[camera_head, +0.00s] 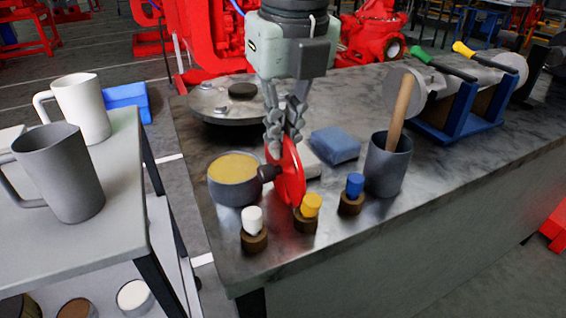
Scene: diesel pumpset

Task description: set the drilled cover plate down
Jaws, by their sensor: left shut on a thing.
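My left gripper (284,128) comes down from the top centre over the metal bench. It is shut on a red disc (291,172), held on edge, with a dark knob (268,172) sticking out to the left. I cannot make out drilled holes in the disc, or whether its lower edge touches the bench. A round grey plate (212,103) with small marks near its rim and a dark knob on top lies flat at the bench's back left. I cannot tell for sure which of the two is the drilled cover plate. My right gripper is not in view.
The bench's front right (450,195) is clear.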

